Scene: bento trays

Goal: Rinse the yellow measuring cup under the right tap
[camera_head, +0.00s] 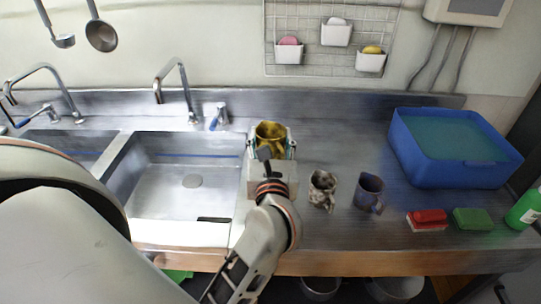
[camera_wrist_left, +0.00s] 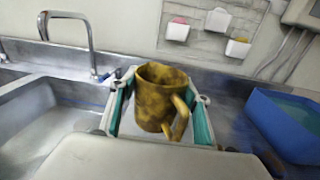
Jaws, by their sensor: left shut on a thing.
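The yellow measuring cup (camera_head: 270,133) has dark blotches and a handle; in the left wrist view the cup (camera_wrist_left: 160,98) is upright, its handle toward the camera. My left gripper (camera_head: 271,148) is shut on it, one finger on each side, at the counter just right of the right basin. I cannot tell whether the cup touches the counter. The right tap (camera_head: 175,82) arches over the back of the right basin (camera_head: 190,181), left of the cup; this tap also shows in the left wrist view (camera_wrist_left: 68,16). No water stream is visible. My right gripper is not in view.
A blotched mug (camera_head: 322,188) and a dark mug (camera_head: 368,192) stand right of my gripper. A blue tub (camera_head: 455,172), red sponge (camera_head: 427,219), green sponge (camera_head: 472,219) and green bottle (camera_head: 525,208) are farther right. A blue-marked tap handle (camera_head: 219,117) stands behind the basin's right corner.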

